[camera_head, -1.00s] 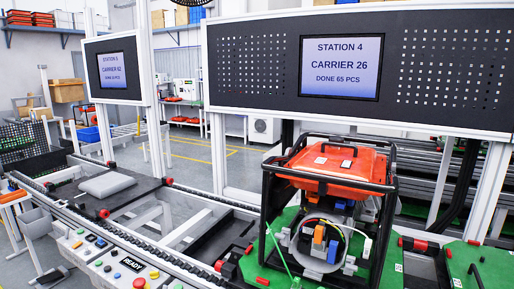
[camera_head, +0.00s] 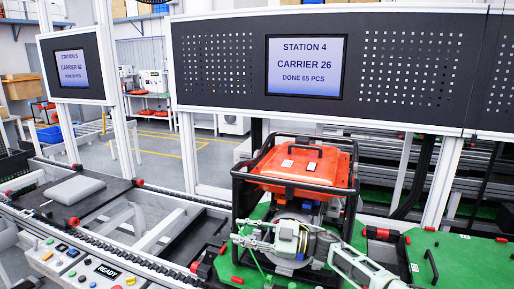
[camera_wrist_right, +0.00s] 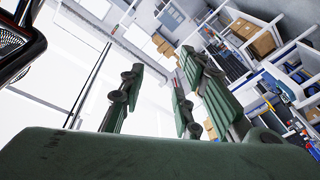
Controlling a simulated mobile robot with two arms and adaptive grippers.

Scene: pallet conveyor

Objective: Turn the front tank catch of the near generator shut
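The near generator (camera_head: 345,205) has a black tube frame and an orange tank (camera_head: 265,180) on top. Two small pale pieces sit on the tank top, one at the left (camera_head: 287,163) and one further right (camera_head: 312,167). I cannot tell whether either is the front tank catch, or how it is turned. My right gripper (camera_head: 240,239) reaches in from the lower right, across the generator's front below the tank. The right wrist view shows its green fingers (camera_wrist_right: 160,95) spread apart with nothing between them. My left gripper is not in view.
The generator stands on a green carrier (camera_head: 455,255). A conveyor with a grey pad (camera_head: 75,190) runs to the left. A control panel (camera_head: 105,275) with buttons lies at the lower left. A Station 4 display board (camera_head: 400,70) hangs behind the generator.

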